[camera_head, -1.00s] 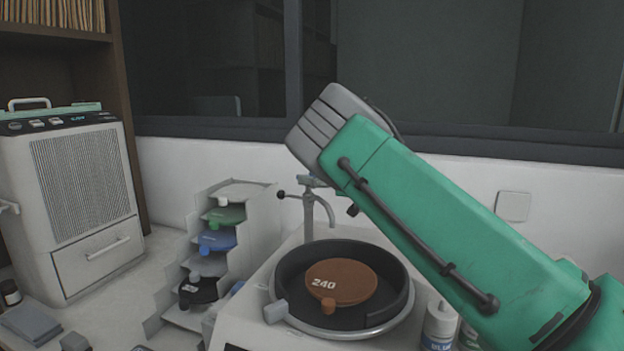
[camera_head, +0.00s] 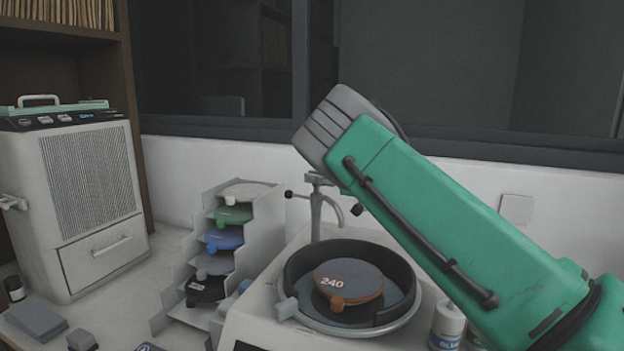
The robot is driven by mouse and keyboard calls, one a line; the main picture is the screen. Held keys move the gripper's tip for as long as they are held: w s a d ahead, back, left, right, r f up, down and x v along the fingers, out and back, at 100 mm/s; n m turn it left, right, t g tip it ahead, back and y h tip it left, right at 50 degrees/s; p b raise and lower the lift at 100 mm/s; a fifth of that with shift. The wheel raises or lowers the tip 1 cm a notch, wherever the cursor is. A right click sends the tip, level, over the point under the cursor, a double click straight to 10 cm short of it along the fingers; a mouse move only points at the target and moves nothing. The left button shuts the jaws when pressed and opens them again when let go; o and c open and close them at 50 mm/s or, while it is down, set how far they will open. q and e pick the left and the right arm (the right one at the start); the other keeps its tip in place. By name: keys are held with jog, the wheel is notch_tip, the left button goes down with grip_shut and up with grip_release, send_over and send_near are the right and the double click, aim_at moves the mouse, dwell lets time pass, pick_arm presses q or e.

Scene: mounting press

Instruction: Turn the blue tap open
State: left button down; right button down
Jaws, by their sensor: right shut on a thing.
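The tap (camera_head: 316,212) is a grey post with a curved spout, standing behind the round bowl of the grinding machine. A small bluish top piece (camera_head: 319,180) shows on it, right below my right gripper. My right gripper (camera_head: 337,128), grey at the end of my green arm, reaches in from the right over the tap. It is shut at the tap's top; its fingertips are mostly hidden behind the hand and arm. A side rod with a black knob (camera_head: 289,194) points left from the tap. My left gripper is not in view.
The bowl holds a disc marked 240 (camera_head: 349,284). A stepped rack (camera_head: 262,215) of coloured discs stands left of it. A white bottle (camera_head: 447,326) stands front right under my arm. A grey-white cabinet machine (camera_head: 80,200) is at the left.

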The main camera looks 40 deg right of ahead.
jog(key=shift+s+d+f, duration=0.2)
jog(key=shift+d+f, duration=0.05)
jog(key=shift+f, duration=0.05)
jog(key=shift+r+n+g+y+p, duration=0.1)
jog(key=shift+n+g+y+p, duration=0.95)
jog(key=shift+y, duration=0.65)
jog(key=shift+n+g+y, duration=0.95)
jog(key=shift+g+y, duration=0.05)
jog(key=shift+g, duration=0.05)
jog(key=n+g+y, duration=0.2)
jog(key=g, duration=0.1)
jog(key=shift+n, duration=0.3)
jog(key=shift+s+n+g+y, duration=0.1)
jog(key=shift+n+g+y, duration=0.2)
jog(key=shift+g, duration=0.2)
jog(key=shift+a+n+g+y+b, duration=0.1)
jog(key=shift+n+g+y+b, duration=0.4)
jog(key=shift+n+g+b, duration=0.45)
